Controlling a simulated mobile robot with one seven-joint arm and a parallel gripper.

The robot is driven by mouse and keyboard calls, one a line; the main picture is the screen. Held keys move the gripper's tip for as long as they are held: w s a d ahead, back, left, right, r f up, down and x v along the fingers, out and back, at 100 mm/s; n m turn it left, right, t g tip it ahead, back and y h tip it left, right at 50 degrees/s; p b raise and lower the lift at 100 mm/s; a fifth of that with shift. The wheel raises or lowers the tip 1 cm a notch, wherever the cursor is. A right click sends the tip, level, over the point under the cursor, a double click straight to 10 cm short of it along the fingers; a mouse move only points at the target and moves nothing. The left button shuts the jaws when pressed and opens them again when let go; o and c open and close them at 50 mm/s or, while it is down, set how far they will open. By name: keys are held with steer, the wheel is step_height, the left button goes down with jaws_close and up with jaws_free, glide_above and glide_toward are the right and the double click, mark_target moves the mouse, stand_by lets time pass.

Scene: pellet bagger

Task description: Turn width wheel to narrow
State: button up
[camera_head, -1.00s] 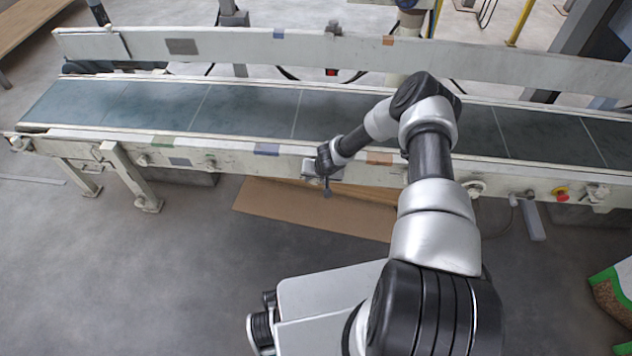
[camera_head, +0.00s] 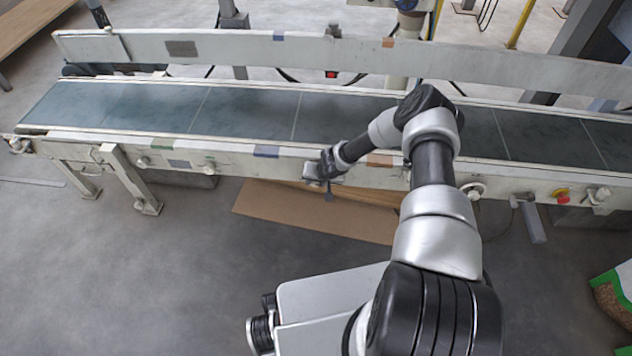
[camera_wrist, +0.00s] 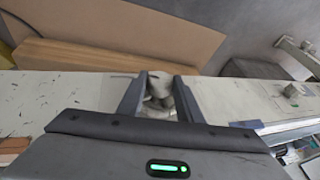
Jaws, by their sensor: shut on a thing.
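My gripper (camera_head: 326,178) is at the front side of the conveyor, a little left of the orange mark on its edge. In the wrist view its two dark fingers (camera_wrist: 160,77) stand on either side of a pale, rounded knob, the width wheel (camera_wrist: 160,96), and are shut on it. The wheel sits against the pale conveyor side rail. Its marks or pointer cannot be made out. In the head view the wheel is mostly hidden by my gripper and wrist.
The conveyor belt (camera_head: 245,111) runs across the view. Blue (camera_head: 266,151) and orange (camera_head: 380,160) marks are on the near rail. A red button (camera_head: 562,195) and another round white knob (camera_head: 474,191) are to the right. Brown cardboard (camera_head: 300,213) lies below; grey floor is clear at left.

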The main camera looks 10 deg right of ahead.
steer(key=shift+s+d+f+m+t+y, duration=0.2)
steer(key=shift+t+y, duration=0.3)
steer(key=shift+y, duration=0.65)
steer(key=shift+w+d+f+m+t+y, duration=0.1)
steer(key=shift+m+t+y, duration=0.35)
steer(key=shift+y, duration=0.65)
steer(key=shift+s+d+f+m+t+y, duration=0.15)
steer(key=shift+t+y, duration=0.4)
steer(key=shift+y, duration=0.9)
steer(key=o, duration=0.8)
steer(key=shift+c, duration=0.2)
